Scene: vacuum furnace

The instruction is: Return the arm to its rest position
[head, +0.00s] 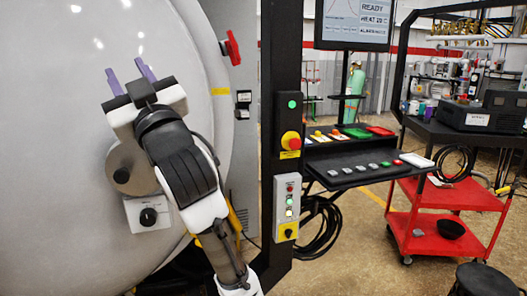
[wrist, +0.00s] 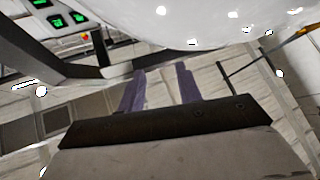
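My gripper (head: 130,76) is raised in front of the large rounded grey furnace door (head: 60,150) in the head view. Its two purple fingers stand apart and point up, with nothing between them. In the wrist view the purple fingers (wrist: 160,88) are also apart and empty. The arm is bent and reaches up from the lower middle of the head view. It covers part of the door's round knob (head: 121,176); whether it touches the door I cannot tell.
A black post (head: 281,60) with a red emergency button (head: 291,141) stands right of the arm. A control shelf (head: 345,165) and monitor (head: 355,22) are beyond it. A red cart (head: 440,228) stands on the right.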

